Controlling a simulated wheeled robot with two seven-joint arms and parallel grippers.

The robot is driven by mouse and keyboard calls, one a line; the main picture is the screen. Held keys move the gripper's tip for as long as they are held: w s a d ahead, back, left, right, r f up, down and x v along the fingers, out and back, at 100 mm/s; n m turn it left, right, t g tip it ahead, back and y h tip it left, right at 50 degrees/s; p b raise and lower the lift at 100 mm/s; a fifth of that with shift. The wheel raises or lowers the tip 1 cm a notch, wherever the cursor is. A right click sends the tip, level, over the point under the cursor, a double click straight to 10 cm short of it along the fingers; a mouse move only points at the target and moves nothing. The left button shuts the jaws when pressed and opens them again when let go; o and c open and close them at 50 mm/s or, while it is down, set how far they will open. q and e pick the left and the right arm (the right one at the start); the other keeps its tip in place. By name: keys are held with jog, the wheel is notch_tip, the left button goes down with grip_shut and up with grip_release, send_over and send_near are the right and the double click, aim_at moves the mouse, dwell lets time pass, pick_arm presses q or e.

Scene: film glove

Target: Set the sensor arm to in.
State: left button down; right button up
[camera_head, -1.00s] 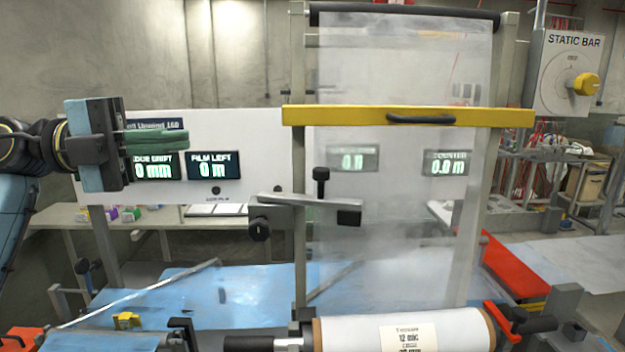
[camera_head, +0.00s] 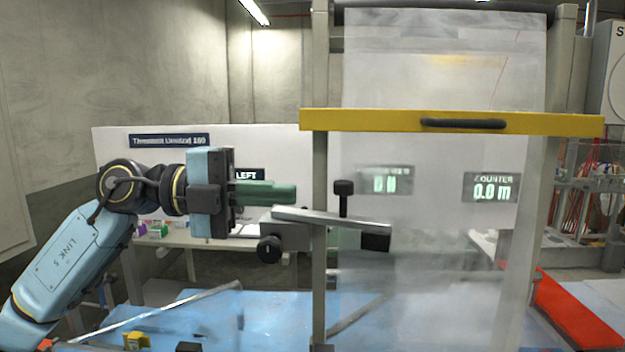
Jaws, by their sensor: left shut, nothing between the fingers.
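The sensor arm (camera_head: 325,219) is a grey metal bar that runs from its bracket at the left to a black block (camera_head: 376,236) in front of the clear film. A black upright knob (camera_head: 344,188) stands on the bar and a round black knob (camera_head: 269,249) sits below its left end. My left gripper (camera_head: 292,194) is shut and empty. My right gripper is out of view.
A yellow bar with a black handle (camera_head: 463,124) crosses the frame above. The clear film (camera_head: 430,230) hangs between grey posts. A white panel with displays (camera_head: 115,150) stands behind. A red part (camera_head: 575,310) lies at lower right.

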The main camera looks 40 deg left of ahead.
pick_arm(q)
jog(key=w+p, duration=0.1)
jog(key=w+d, duration=0.1)
jog(key=w, duration=0.1)
jog(key=w+d+p, duration=0.1)
jog(key=w, duration=0.1)
jog(key=shift+d+f+p, duration=0.1)
jog(key=shift+d+p, duration=0.1)
jog(key=shift+p, duration=0.15)
